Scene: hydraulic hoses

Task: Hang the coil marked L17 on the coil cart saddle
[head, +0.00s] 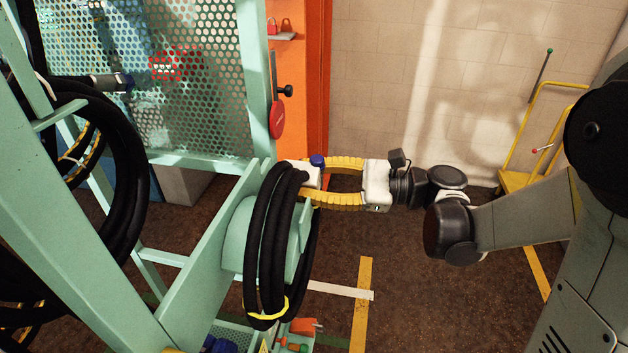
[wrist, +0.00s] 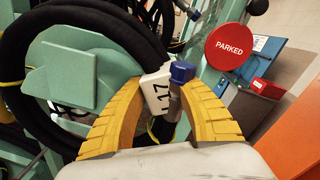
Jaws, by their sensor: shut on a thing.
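The black hose coil (head: 265,240) marked L17 hangs around the green coil cart saddle (head: 237,235), with a yellow band near its bottom. In the wrist view the coil (wrist: 18,95) loops around the saddle's end plate (wrist: 65,82). Its white tag (wrist: 152,88) reads "17", with the first letter partly hidden, beside a blue cap (wrist: 182,72). My gripper (head: 308,180) has its yellow fingers closed on the coil's upper part near the tag; it also shows in the wrist view (wrist: 163,95). Whether the saddle bears the coil's weight I cannot tell.
Other black hoses (head: 120,180) hang on the green frame at left. A perforated panel (head: 190,75) stands behind. A red PARKED disc (wrist: 231,46) is close to my gripper's right. A yellow trolley (head: 525,165) stands at right. The floor between is mostly open.

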